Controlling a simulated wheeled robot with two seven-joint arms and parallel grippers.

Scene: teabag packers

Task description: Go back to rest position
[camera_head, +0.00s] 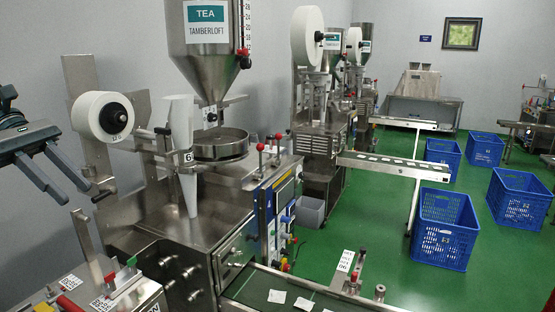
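My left gripper (75,194) is at the left edge of the head view, raised in front of the grey wall. Its two dark fingers are spread apart with nothing between them. It is left of the white paper roll (101,116) on the nearest teabag machine (175,225) and appears clear of it, though the depth is hard to judge. My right gripper does not show.
The nearest machine has a steel hopper (206,45) labelled TEA. A conveyor (265,291) with small white packets runs along the bottom. More machines stand behind. Several blue crates (444,230) stand on the green floor, with open floor (385,240) between.

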